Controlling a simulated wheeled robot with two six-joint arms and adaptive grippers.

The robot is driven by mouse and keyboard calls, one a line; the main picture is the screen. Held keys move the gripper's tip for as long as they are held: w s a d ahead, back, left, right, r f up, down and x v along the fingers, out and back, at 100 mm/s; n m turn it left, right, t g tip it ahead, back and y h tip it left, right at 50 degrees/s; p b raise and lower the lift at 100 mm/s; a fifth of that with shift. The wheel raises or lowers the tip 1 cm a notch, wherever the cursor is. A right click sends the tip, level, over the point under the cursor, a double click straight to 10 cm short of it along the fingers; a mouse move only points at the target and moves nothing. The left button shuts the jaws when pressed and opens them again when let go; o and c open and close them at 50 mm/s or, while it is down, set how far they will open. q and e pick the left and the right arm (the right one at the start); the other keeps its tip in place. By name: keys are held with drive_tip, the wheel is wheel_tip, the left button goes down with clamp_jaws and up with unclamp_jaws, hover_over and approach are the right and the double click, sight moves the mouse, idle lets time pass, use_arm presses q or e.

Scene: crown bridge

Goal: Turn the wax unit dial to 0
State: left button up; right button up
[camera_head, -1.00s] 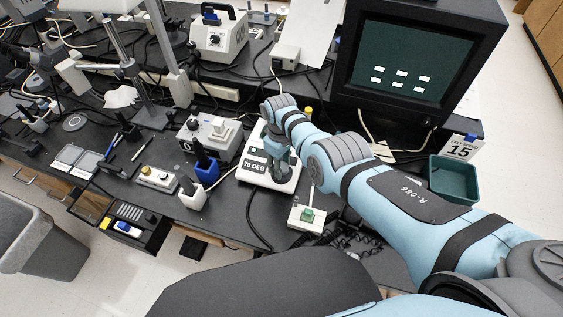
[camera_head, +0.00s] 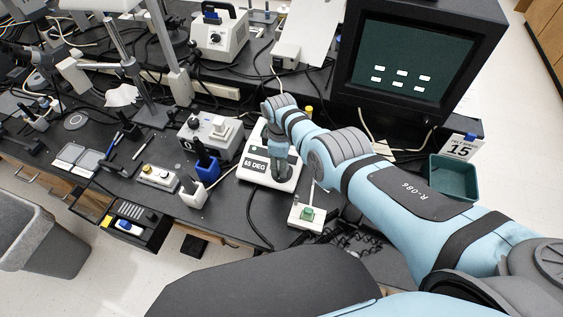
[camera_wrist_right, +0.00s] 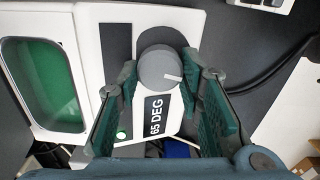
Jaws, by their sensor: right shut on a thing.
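The wax unit (camera_head: 286,186) is a white box on the dark bench, with a label reading 65 DEG (camera_head: 255,165). In the right wrist view the unit (camera_wrist_right: 195,30) has a green well (camera_wrist_right: 40,80) at left and a grey round dial (camera_wrist_right: 160,68) with a white pointer line aimed right. The label (camera_wrist_right: 156,115) shows there just below the dial. My right gripper (camera_head: 282,173) reaches down over the unit; in the wrist view its two green-padded fingers (camera_wrist_right: 158,78) are shut on the dial from both sides. In the head view the gripper covers the dial. My left gripper is not in view.
A grey box with a knob (camera_head: 212,132) and a blue-and-white holder (camera_head: 206,170) stand left of the unit. A monitor (camera_head: 418,65) and a green bin (camera_head: 453,178) are at right.

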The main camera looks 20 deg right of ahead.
drive_tip(key=o, duration=1.2)
drive_tip(key=shift+a, duration=0.1)
drive_tip(key=shift+c, duration=0.2)
wheel_tip(320, 180, up, 12)
